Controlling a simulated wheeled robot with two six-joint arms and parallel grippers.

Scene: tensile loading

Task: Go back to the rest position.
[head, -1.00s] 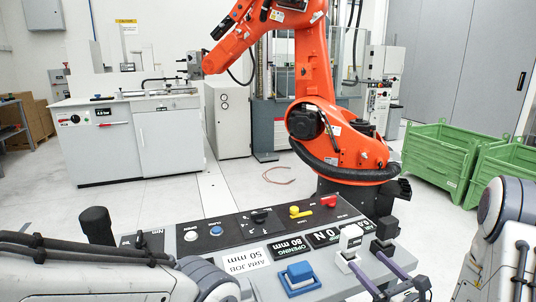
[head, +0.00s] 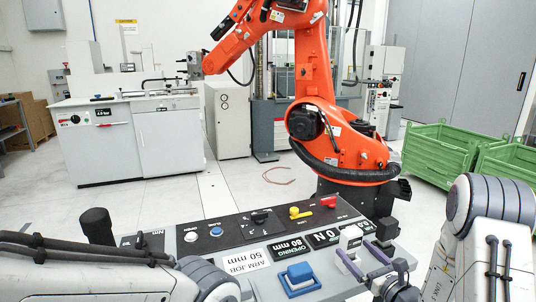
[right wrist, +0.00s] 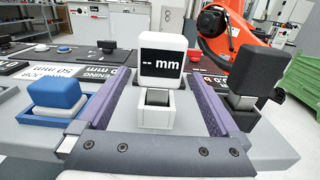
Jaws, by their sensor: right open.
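My right gripper (head: 357,252) is open over the front right of the grey control console (head: 205,262). In the right wrist view its two purple fingers (right wrist: 163,88) are apart, on either side of a white block marked "-- mm" (right wrist: 162,55). The block stands in a white socket (right wrist: 155,112), and I see no finger touching it. In the head view the white block (head: 351,233) is just beyond the fingertips. My left arm crosses the bottom left of the head view; its gripper is out of view.
A blue block (head: 298,272) and a black block (head: 387,228) stand on the console near my right gripper. A black knob (head: 97,225) rises at the left. Behind are an orange robot arm (head: 313,75), a white cabinet (head: 98,140) and green crates (head: 445,152).

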